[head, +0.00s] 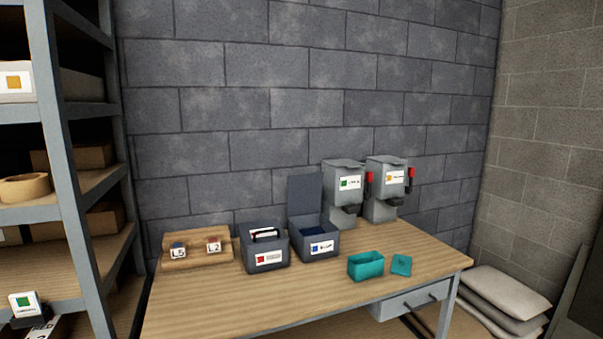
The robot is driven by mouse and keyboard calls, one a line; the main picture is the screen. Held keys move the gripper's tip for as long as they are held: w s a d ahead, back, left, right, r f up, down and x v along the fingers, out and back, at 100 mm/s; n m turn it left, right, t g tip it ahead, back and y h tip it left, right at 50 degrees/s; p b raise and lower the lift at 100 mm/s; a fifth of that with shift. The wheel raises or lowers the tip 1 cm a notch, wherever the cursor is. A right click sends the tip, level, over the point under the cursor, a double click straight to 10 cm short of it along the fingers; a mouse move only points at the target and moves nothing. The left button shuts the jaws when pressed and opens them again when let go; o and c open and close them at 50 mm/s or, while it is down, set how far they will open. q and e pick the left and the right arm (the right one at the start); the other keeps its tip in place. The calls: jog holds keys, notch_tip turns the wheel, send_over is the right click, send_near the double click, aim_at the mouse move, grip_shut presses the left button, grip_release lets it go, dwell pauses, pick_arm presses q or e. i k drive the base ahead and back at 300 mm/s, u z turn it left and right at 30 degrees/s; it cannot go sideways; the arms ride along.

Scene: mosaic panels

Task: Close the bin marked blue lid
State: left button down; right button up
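The bin marked blue (318,254) stands on the wooden table, a dark grey box with a white label bearing a blue square. Its grey lid (304,197) stands upright at the back, so the bin is open, and dark blue contents show inside. To its left, close beside it, is a similar grey bin marked red (265,261) with a black handle on top; I cannot tell clearly how its lid sits. Neither of my grippers is in view.
The table (310,296) also holds a wooden rack (190,262) with labelled pieces, a teal box (365,266), a teal square piece (401,265) and two grey dispensers (343,212) (384,211). Shelving (85,215) stands at left. The table's front strip is clear.

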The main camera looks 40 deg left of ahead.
aim_at(304, 191)
jog(key=u, duration=0.55)
jog(key=i, duration=0.55)
jog(key=u, duration=0.65)
jog(key=i, duration=0.75)
jog(key=z, duration=0.3)
